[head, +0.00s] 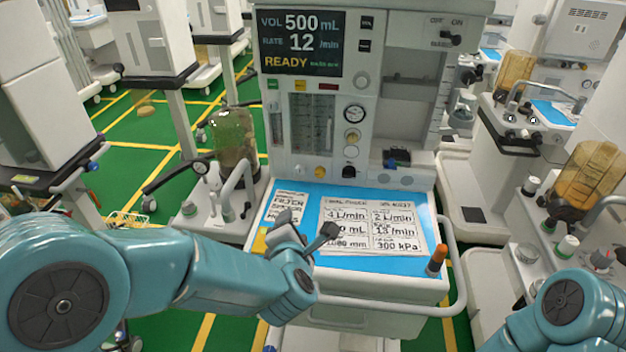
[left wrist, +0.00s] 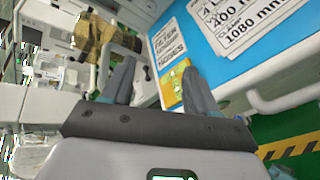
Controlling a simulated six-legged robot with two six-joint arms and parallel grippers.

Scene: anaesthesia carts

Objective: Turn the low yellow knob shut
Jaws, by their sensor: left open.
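The low yellow knob (head: 320,172) sits on the lower front panel of the middle cart (head: 402,110), left of a black knob (head: 349,172). Whether it is turned open or shut is too small to tell. My left gripper (head: 307,226) is open and empty over the blue work surface (head: 345,263), below and in front of the knob, apart from it. In the left wrist view, the open fingers (left wrist: 158,78) point toward the blue surface's edge and a yellow packet (left wrist: 172,88); the knob is not seen there. My right arm shows at the lower right, but its gripper is out of view.
A printed sheet (head: 372,225) lies on the blue surface. An orange-topped item (head: 437,260) stands at its right front corner, inside a white rail (head: 458,290). A glass canister (head: 235,140) stands left of the panel. Another yellowish knob (head: 352,136) is higher up.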

